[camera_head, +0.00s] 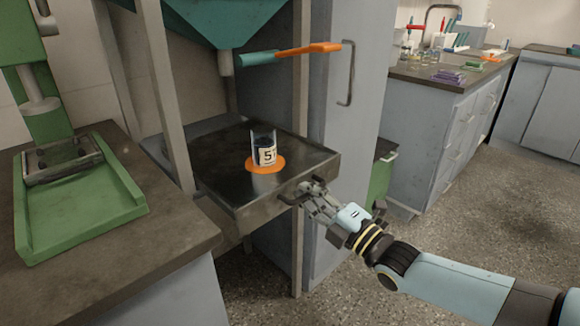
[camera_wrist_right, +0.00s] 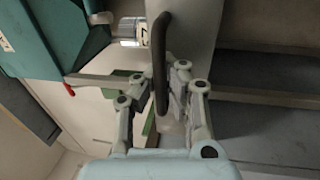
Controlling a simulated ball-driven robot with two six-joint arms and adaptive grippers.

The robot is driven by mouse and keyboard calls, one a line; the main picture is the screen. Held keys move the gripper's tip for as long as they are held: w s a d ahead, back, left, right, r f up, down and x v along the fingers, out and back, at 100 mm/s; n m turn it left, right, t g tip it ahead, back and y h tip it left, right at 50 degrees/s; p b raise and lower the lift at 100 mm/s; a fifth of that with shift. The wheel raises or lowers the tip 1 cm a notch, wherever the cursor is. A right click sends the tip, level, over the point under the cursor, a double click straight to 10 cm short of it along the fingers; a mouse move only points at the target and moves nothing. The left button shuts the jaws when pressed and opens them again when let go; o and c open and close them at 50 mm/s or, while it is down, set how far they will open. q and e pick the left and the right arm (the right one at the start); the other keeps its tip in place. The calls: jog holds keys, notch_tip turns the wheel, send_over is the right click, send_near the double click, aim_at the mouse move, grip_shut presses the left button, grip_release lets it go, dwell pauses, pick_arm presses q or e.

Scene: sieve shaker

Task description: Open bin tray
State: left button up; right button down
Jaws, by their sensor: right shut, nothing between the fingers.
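The bin tray (camera_head: 215,180) is a dark, flat, box-like tray under the teal hopper, with a bar handle on its front edge. A clear glass beaker (camera_head: 262,146) labelled 5 stands upright on an orange disc (camera_head: 248,166) on the tray's top. My right gripper (camera_head: 306,193) is at the tray's front right, close to the handle. In the right wrist view, the dark handle (camera_wrist_right: 161,50) runs down between the finger linkages of the gripper (camera_wrist_right: 160,76). The gripper is shut with nothing held; contact with the handle cannot be told. My left gripper is out of view.
The teal hopper (camera_head: 225,22) with an orange-handled valve (camera_head: 310,48) hangs above the tray between grey posts. A green press (camera_head: 75,205) stands on the left counter. A grey cabinet (camera_head: 350,100) rises behind. The floor at front right is clear apart from my arm.

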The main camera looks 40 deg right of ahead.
jog(key=shift+r+p+v, duration=0.2)
jog(key=shift+p+v, duration=0.15)
jog(key=shift+v, duration=0.6)
jog(key=shift+r+p+v, duration=0.15)
jog(key=shift+p+v, duration=0.15)
jog(key=shift+v, duration=0.6)
jog(key=c, duration=2.1)
grip_release()
jog(key=shift+s+f, duration=0.1)
jog(key=o, duration=0.7)
jog(key=v, duration=1.2)
